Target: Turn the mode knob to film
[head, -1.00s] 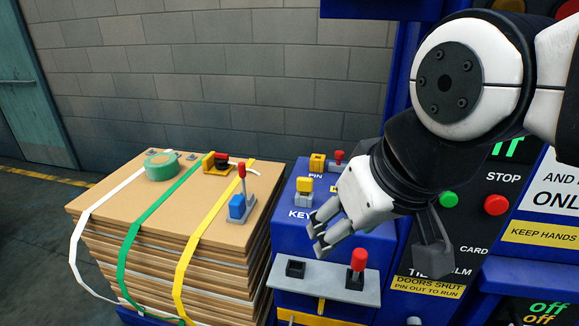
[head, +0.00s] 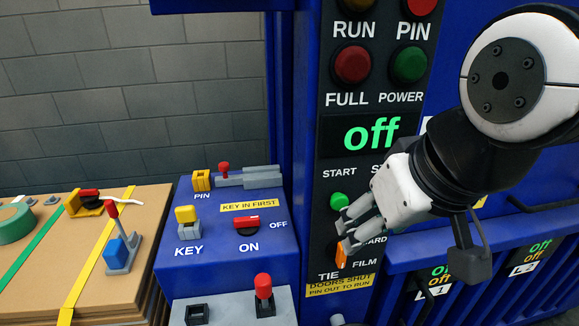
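The mode knob (head: 341,257) is a small orange handle on the dark control panel, among the labels TIE, CARD and FILM. FILM (head: 365,265) is to its lower right. CARD is partly hidden by my gripper. The handle looks close to upright; which label it points at I cannot tell. My gripper (head: 343,234) is at the panel, just above the knob, with its two fingers apart and nothing seen between them. Whether the lower finger touches the knob is unclear.
A green start button (head: 339,201) lies just above my fingers. The display (head: 371,134) reads off. Left are the blue key console (head: 225,262), a grey plate (head: 235,312) with a red-topped lever (head: 263,290), and stacked cardboard (head: 30,265).

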